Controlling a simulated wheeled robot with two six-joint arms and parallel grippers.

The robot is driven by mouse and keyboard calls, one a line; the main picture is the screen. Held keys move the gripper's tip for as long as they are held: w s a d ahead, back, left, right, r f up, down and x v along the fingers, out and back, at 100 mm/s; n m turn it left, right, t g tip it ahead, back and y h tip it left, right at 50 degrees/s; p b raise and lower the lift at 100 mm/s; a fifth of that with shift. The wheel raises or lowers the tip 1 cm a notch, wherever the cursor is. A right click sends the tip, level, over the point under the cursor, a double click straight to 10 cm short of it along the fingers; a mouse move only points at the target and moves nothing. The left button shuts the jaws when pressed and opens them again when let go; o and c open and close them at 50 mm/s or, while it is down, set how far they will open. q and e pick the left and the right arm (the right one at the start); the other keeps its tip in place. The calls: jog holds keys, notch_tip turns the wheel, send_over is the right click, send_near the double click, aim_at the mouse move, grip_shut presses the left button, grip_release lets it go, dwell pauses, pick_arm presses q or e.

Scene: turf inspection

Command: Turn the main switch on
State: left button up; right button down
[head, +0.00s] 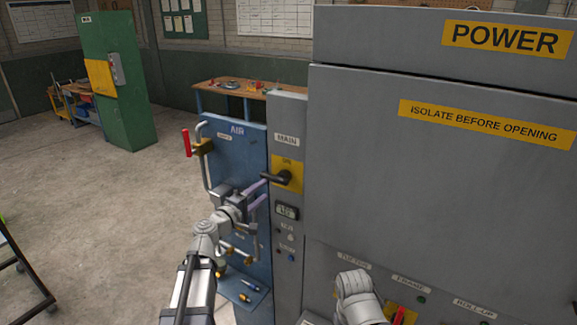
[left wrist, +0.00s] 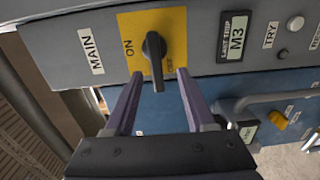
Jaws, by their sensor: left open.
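The main switch (head: 283,177) is a black handle on a yellow plate under the MAIN label on the narrow grey panel. In the head view its handle points left, with ON above it. In the left wrist view the switch (left wrist: 154,52) shows between ON and a second, partly hidden word. My left gripper (head: 263,192) is just left of the switch in the head view. In the left wrist view its open purple fingers (left wrist: 157,85) lie on either side of the handle's near end, with gaps to both. My right gripper is out of view.
Below the switch are a small display (head: 286,211) and buttons. A blue AIR panel (head: 229,150) with a red-handled valve (head: 186,142) and pipes stands left. The large grey POWER cabinet (head: 440,170) fills the right. Open floor (head: 100,210) lies left.

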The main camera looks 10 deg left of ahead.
aim_at(272, 180)
pick_arm(q)
jog(key=shift+a+r+x, duration=0.1)
jog(key=shift+a+x, duration=0.05)
jog(key=shift+x, duration=1.2)
jog(key=shift+a+r+x, duration=0.1)
jog(key=shift+x, duration=1.25)
jog(key=shift+a+r+x, duration=0.1)
jog(key=shift+a+x, duration=0.05)
jog(key=shift+x, duration=1.2)
jog(key=shift+w, duration=0.1)
grip_shut()
jog(key=shift+d, duration=0.1)
